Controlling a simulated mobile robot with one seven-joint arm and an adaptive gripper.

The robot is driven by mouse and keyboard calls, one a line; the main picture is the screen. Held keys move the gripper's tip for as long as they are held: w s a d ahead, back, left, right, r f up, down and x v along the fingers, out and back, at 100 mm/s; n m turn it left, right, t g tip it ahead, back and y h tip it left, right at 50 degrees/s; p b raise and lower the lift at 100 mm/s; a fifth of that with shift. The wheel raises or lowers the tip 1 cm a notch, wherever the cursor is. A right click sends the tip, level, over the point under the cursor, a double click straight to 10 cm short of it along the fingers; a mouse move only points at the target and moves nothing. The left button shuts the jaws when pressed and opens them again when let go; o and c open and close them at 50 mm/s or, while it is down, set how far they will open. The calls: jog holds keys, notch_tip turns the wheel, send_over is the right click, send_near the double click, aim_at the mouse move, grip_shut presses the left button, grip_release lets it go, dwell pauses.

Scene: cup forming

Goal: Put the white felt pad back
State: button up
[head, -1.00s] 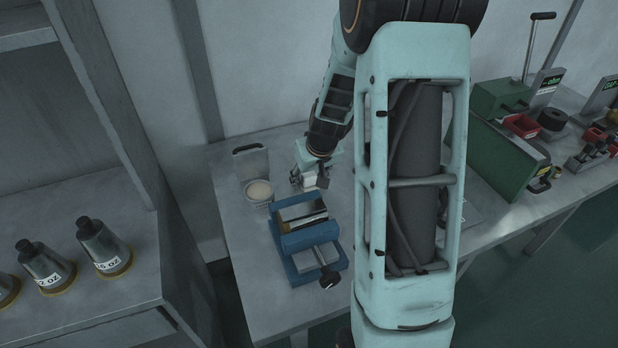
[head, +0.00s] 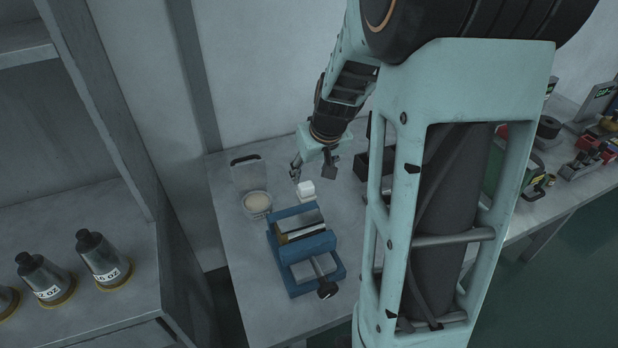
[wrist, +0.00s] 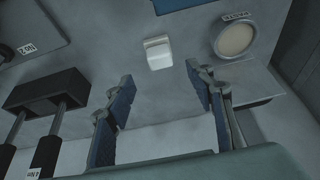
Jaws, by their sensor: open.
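The white felt pad (head: 306,187) is a small white block on the bench, behind the blue vise. A thin pale layer shows under its front edge; I cannot tell if it is a separate base. In the wrist view the pad (wrist: 158,53) lies beyond the fingertips, between their lines and touching neither. My gripper (head: 312,173) is open and empty, just behind and above the pad. Its two blue-padded fingers (wrist: 160,80) stand wide apart in the wrist view.
A blue vise (head: 305,250) stands in front of the pad. A black block with rods (wrist: 48,92) lies beside the gripper. Labelled weights (head: 100,255) stand on the left shelf.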

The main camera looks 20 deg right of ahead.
jog(key=shift+v, duration=1.1)
